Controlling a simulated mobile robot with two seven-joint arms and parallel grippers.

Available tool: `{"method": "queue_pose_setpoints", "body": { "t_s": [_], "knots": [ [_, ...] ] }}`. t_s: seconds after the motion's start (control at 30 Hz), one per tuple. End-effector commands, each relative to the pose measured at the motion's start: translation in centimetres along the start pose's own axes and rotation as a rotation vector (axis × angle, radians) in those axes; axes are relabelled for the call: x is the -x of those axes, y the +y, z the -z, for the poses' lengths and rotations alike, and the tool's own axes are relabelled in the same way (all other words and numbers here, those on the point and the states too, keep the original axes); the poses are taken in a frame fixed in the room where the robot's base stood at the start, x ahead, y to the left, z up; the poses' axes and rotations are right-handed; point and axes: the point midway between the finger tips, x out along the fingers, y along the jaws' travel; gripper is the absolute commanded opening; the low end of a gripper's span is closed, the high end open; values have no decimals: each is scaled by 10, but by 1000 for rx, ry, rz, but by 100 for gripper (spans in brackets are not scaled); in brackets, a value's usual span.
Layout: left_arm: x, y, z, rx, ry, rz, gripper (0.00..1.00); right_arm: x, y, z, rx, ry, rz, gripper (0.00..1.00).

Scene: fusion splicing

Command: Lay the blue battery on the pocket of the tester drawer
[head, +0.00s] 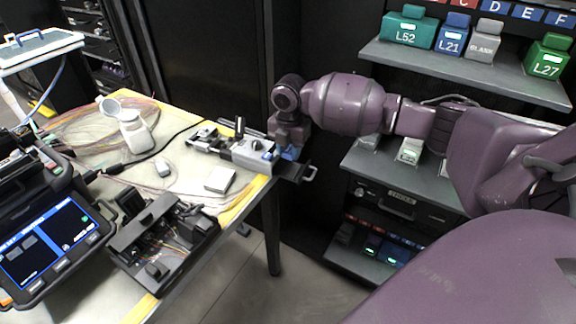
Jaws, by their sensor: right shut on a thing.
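My right gripper (289,146) reaches in from the right at the table's right corner, pointing down. It is shut on a small blue battery (290,154), of which only a sliver shows below the fingers. Right under it a dark pulled-out drawer (294,171) with a handle sticks out from a grey bench unit (250,153), past the table edge. The pocket is mostly hidden by the gripper, and I cannot tell whether the battery touches it. My left gripper is not in view.
The table (190,124) also holds a white bottle (134,133), a pale square block (220,180), an open black device (165,245) and a unit with a lit screen (45,250). Shelves at the right carry labelled blocks, including a blue one (452,38).

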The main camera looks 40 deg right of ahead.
Motion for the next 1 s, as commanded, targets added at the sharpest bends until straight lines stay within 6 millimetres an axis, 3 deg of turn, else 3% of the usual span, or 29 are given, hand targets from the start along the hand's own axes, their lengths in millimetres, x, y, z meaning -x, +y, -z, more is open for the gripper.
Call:
{"method": "queue_pose_setpoints", "body": {
  "t_s": [0.17, 0.47, 1.0],
  "knots": [
    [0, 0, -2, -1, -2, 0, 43, -11, 0, 0, 0, 1, 1, 7],
    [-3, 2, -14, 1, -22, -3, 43, -56, 0, 0, -2, 2, 2, 7],
    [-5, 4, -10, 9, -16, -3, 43, -63, 0, 0, 0, 0, -1, 7]
  ]
}}
